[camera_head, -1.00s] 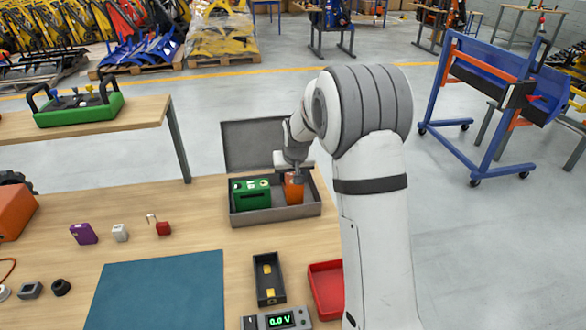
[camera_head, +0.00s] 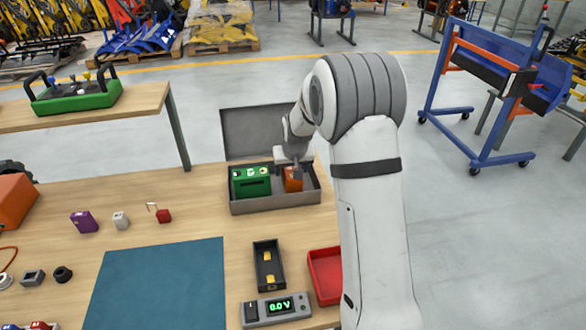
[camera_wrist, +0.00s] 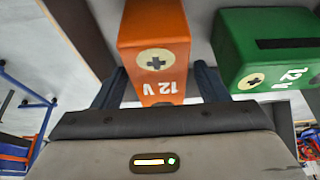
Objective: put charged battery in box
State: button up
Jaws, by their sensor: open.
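The grey box (camera_head: 262,207) stands on the wooden table with its lid raised at the back. Inside it, a green 12 V battery (camera_head: 251,185) is on the left and an orange 12 V battery (camera_head: 292,185) on the right. My gripper (camera_head: 294,172) is over the orange battery, partly hiding it. In the wrist view, my open gripper (camera_wrist: 162,82) has one finger on each side of the orange battery (camera_wrist: 155,40), with slight gaps. The green battery (camera_wrist: 265,45) is beside the right finger. The orange battery's base is hidden.
A tester reading 0.0 V (camera_head: 278,306), a black tray with yellow pieces (camera_head: 268,266) and a red tray (camera_head: 325,275) lie in front of the box. A blue mat (camera_head: 155,285) lies to the left. Small purple (camera_head: 84,222), white and red items are behind it.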

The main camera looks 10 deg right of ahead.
jog(key=v, duration=1.2)
jog(key=s+r+g, duration=0.1)
jog(key=s+g, duration=0.1)
jog(key=s, duration=3)
jog(key=shift+d+r, duration=0.35)
